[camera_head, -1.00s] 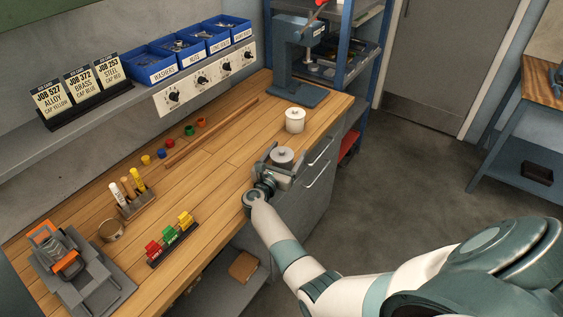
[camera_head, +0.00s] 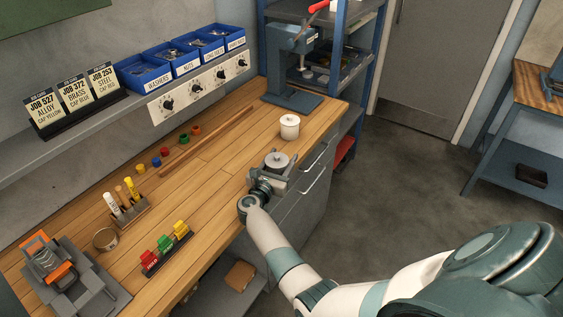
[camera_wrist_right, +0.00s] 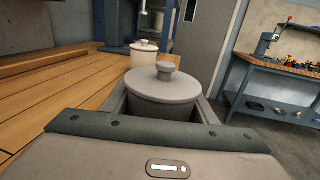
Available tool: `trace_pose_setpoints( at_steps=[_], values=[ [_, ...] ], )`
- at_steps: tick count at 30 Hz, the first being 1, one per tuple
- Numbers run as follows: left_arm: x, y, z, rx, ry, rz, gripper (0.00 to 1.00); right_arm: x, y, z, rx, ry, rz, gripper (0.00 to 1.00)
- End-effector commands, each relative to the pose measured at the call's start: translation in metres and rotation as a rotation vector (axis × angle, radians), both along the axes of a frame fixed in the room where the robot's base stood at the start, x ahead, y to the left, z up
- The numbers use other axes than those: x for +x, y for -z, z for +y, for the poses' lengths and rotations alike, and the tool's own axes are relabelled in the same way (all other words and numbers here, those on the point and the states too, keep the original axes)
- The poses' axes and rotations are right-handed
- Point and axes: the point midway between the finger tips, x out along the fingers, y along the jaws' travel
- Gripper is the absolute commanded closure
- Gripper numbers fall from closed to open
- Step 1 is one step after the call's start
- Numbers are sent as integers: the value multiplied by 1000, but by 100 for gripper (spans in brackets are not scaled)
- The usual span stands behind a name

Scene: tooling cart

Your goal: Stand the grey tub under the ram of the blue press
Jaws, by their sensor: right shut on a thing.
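The grey tub (camera_head: 277,160), with a lid and a small knob, is between the fingers of my right gripper (camera_head: 279,168) near the bench's front edge. The right gripper is shut on it, and the tub looks upright. In the right wrist view the grey tub (camera_wrist_right: 163,86) fills the space between the fingers, its lower part hidden by the gripper. The blue press (camera_head: 290,62) stands at the far right end of the bench, its base plate (camera_head: 294,100) bare. My left gripper is not in view.
A white lidded tub (camera_head: 289,127) stands between the grey tub and the press; it also shows in the right wrist view (camera_wrist_right: 144,54). A wooden strip (camera_head: 209,140) lies along the bench. Coloured caps (camera_head: 165,151) and a marker stand (camera_head: 127,213) are further left.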

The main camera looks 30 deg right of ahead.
Motion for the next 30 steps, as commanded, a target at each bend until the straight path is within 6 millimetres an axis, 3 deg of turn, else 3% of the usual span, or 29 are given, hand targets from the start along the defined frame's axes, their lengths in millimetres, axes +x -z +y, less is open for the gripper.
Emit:
trace_pose_setpoints(
  at_steps=[11,30],
  values=[
    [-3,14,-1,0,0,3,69,-1,-36,0,1,1,-5,73],
    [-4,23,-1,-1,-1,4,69,-86,-91,-42,-2,1,-2,73]
  ],
)
